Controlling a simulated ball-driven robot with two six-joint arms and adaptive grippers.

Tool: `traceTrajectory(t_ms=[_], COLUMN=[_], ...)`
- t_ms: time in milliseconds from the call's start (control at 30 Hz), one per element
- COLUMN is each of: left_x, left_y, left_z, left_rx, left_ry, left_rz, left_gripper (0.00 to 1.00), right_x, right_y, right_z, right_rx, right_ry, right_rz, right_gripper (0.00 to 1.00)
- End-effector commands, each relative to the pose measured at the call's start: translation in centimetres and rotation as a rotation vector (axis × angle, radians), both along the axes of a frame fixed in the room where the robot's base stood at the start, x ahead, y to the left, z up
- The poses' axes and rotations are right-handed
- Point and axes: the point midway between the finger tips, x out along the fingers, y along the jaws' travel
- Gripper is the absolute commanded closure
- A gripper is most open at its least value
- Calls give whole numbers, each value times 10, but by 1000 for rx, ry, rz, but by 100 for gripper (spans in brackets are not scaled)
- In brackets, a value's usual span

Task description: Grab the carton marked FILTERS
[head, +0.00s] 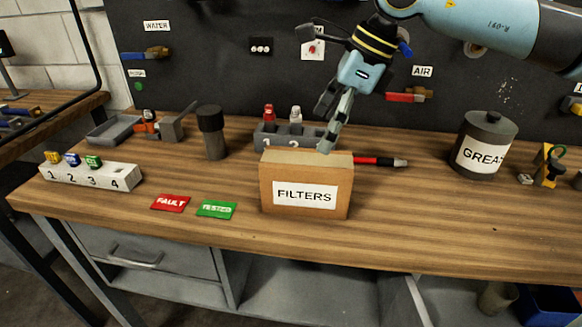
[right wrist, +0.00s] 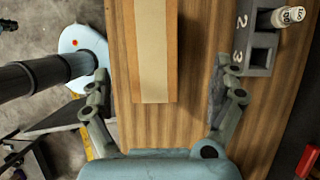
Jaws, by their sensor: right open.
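The brown carton marked FILTERS (head: 268,190) stands upright on the workbench near its front edge, its white label facing me. My right gripper (head: 327,128) is over the back right part of the carton's top in the head view, fingers pointing down. In the right wrist view the carton's taped top (right wrist: 155,50) lies ahead, between the lines of the two spread fingers of my right gripper (right wrist: 155,98). The fingers are open and empty, with room on both sides of the carton. I cannot tell whether a fingertip touches it. My left gripper is not in view.
A grey numbered holder (head: 262,138) with bottles stands close behind the carton. A red and black pen-like tool (head: 380,161) lies at its right. FAULT (head: 170,203) and TESTED (head: 216,209) tags lie left. A GREASE can (head: 484,145) stands farther right. The bench front right is clear.

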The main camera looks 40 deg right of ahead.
Motion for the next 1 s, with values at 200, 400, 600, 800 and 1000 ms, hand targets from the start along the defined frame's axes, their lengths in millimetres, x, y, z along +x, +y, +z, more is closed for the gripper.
traceTrajectory(t_ms=[200, 400, 600, 800, 1000], left_x=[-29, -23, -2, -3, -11], left_y=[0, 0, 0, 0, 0], left_z=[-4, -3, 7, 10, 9], left_rx=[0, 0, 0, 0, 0], left_ry=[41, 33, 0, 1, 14], left_rz=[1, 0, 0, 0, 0], left_gripper=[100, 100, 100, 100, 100], right_x=[9, 13, 12, 18, 19], right_y=[9, 13, 21, 27, 28], right_z=[-28, -42, -63, -89, -93], right_rx=[8, 3, 9, 5, 0], right_ry=[0, 1, 5, 3, 1], right_rz=[-3, -1, -2, -2, 0], right_gripper=[6, 6, 6, 6, 6])
